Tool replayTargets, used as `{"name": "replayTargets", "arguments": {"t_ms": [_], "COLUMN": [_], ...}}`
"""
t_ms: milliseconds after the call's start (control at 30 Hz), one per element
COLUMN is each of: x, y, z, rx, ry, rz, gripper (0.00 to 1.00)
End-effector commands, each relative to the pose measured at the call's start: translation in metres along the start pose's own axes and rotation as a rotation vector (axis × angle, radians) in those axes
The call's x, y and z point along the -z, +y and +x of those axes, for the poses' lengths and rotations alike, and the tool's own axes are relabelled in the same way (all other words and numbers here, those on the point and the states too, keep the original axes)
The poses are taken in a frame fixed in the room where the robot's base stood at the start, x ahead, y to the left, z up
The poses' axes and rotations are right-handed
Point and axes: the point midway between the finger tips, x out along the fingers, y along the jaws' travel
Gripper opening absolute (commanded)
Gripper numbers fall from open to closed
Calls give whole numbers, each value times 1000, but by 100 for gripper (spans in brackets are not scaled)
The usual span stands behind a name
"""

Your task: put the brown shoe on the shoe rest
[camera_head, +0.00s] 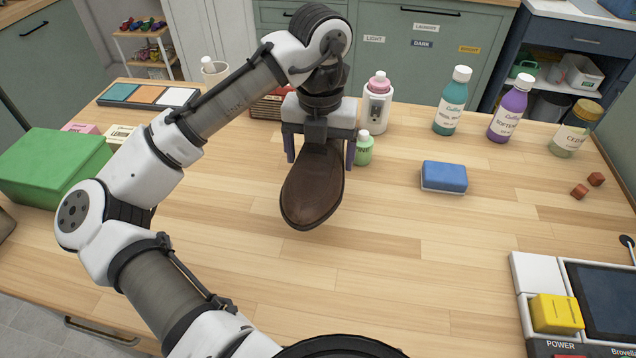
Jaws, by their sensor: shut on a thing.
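The brown shoe (313,189) hangs from my gripper (320,155) near the middle of the camera_head view. Its rounded toe points toward the front of the wooden counter (420,275), and its dark sole edge shows around the toe. The gripper's fingers are on either side of the shoe's upper end, shut on it; that end is partly hidden by the gripper. The shoe appears to be above the counter, but its exact height is hard to tell. I cannot make out anything that is clearly a shoe rest.
A green box (55,166) stands at left, near a tray of coloured panels (150,95). A small green bottle (364,150) stands close beside the gripper. A blue sponge (444,176) and larger bottles (452,103) are to the right. The front middle of the counter is clear.

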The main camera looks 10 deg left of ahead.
Motion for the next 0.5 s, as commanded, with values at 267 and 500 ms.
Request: {"name": "replayTargets", "arguments": {"t_ms": [267, 500], "x": [0, 0], "y": [0, 0], "z": [47, 72], "rx": [0, -1], "ry": [0, 0], "rz": [-1, 0], "gripper": [49, 49]}}
